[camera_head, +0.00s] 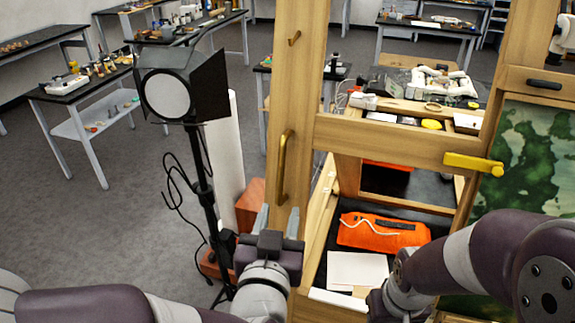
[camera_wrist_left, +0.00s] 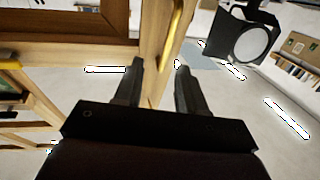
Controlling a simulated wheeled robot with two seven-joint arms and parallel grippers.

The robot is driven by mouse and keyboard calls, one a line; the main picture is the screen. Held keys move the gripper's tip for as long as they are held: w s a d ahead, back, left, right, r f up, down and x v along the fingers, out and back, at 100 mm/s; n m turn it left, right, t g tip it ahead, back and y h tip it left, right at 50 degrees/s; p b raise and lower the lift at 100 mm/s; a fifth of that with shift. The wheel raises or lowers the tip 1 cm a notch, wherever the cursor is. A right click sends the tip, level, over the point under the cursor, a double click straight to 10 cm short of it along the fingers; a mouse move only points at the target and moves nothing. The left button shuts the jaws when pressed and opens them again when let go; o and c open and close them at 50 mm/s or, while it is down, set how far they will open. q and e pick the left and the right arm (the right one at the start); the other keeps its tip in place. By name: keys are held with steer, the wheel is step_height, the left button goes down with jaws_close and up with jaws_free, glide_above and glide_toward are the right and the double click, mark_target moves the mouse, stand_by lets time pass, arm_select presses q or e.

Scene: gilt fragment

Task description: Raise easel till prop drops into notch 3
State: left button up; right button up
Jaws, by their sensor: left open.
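The wooden easel frame (camera_head: 391,139) stands in front of me, with a thick upright post (camera_head: 298,95) at its left. A brass handle (camera_head: 283,165) is fixed upright on that post; it also shows in the left wrist view (camera_wrist_left: 171,38). My left gripper (camera_head: 278,218) is open and empty, just below the handle and apart from it. In the wrist view its fingertips (camera_wrist_left: 158,66) point toward the post and handle. I cannot make out the prop or numbered notches. My right gripper is not visible.
A studio lamp (camera_head: 168,95) on a black stand is close left of the post, with a loose cable. A green painting (camera_head: 530,155) is at right. An orange pouch (camera_head: 380,233) lies inside the frame. Open floor (camera_head: 85,230) lies left.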

mark_target(280, 174)
arm_select(q)
steer(key=w+p, duration=0.1)
steer(key=w, duration=0.2)
steer(key=w+p, duration=0.1)
steer(key=w, duration=0.3)
steer(key=w+p, duration=0.2)
steer(key=w, duration=0.2)
steer(key=shift+w+d+r, duration=0.25)
steer(key=shift+d+r, duration=0.1)
steer(key=shift+r, duration=0.05)
steer(key=shift+w+a, duration=0.1)
steer(key=shift+w, duration=0.25)
steer(key=shift+w+a+f, duration=0.1)
steer(key=shift+a, duration=0.2)
steer(key=shift+d, duration=0.1)
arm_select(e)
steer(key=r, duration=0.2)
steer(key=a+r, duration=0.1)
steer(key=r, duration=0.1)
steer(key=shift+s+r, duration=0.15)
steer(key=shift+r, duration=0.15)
arm_select(q)
steer(key=shift+d, duration=0.15)
steer(key=c, duration=0.4)
jaws_close()
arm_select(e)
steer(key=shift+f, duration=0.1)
